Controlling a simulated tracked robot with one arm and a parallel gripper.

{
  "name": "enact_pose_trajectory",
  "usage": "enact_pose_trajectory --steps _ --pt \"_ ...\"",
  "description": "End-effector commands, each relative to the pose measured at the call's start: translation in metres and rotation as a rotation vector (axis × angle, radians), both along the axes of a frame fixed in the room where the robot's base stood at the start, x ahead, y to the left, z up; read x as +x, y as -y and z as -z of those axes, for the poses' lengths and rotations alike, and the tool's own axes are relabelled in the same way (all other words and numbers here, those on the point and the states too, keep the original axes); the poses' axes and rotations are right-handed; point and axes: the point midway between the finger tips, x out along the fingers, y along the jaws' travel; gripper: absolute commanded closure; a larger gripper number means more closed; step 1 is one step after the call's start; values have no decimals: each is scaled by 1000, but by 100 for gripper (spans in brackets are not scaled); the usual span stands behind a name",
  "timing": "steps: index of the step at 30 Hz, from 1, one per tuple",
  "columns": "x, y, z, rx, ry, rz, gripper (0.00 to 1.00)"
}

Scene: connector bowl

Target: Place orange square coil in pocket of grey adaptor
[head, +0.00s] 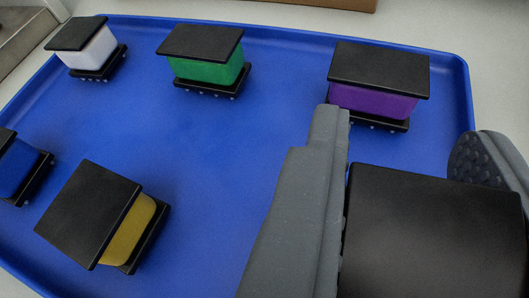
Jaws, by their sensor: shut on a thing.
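My gripper (412,158) comes in from the lower right, with one grey finger on the left and a ridged fingertip on the right. It is shut on a black-topped coil (435,235), of which I see only the flat square black top. The coil's colour is hidden, so I cannot tell whether it is the orange one. No orange shows anywhere, and no grey adaptor is in this view.
A blue tray (225,145) holds coils with black plates: white (92,50), green (205,65), purple (375,95), yellow (128,235) and blue (18,165). The purple one is just beyond my left fingertip. The tray's middle is clear.

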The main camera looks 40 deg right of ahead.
Motion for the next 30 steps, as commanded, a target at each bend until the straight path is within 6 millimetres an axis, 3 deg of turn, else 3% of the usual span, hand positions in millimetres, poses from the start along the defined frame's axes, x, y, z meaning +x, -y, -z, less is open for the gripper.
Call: enact_pose_trajectory --steps 6,13,26,27,28,30 --pt "16 -3 1 0 4 -2 90" --pt "15 -3 33 0 -3 -2 90" --pt "14 -3 37 1 0 -1 90" --pt "14 -3 36 0 0 -1 57" --pt "14 -3 36 0 0 -1 48" --pt "14 -3 36 0 0 -1 46"
